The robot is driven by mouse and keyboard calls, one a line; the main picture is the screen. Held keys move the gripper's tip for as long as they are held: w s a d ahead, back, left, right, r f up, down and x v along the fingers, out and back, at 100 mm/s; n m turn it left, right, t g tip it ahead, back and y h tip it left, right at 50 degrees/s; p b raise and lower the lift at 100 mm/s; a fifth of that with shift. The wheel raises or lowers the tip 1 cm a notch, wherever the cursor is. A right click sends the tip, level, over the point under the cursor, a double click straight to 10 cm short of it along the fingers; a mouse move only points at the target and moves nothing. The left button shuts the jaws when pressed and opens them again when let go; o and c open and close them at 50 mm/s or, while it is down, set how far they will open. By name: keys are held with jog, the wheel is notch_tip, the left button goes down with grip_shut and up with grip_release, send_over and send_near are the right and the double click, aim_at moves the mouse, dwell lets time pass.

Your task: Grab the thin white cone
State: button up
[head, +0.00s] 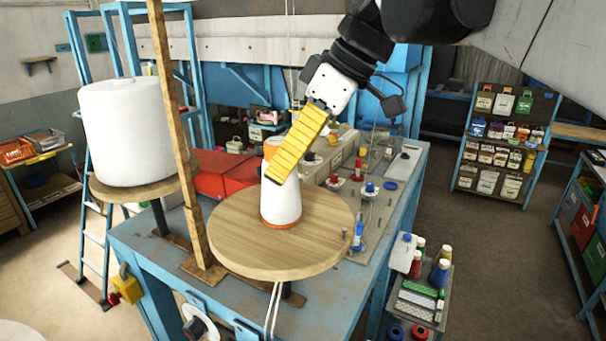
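The thin white cone (281,204) stands upright on a round wooden disc (240,247), with an orange-brown band at its base. Its upper part is partly hidden behind my gripper (276,176). My gripper comes down from the upper right, with a white body and yellow ribbed finger pads, and its tips overlap the cone's upper part in the head view. Only one yellow finger surface shows clearly. I cannot tell whether the fingers touch the cone or are open or shut.
A large white spool (127,132) stands on another wooden disc at left. A wooden post (175,130) rises between the discs. Small bottles and pegs stand on the blue bench behind, right of the cone. A rack of bottles (420,290) is at lower right.

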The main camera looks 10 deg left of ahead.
jog(key=x, duration=0.4)
jog(key=shift+a+p, duration=0.15)
jog(key=shift+p, duration=0.25)
jog(key=shift+r, duration=0.1)
jog(key=c, duration=1.4)
jog(key=shift+r, duration=0.1)
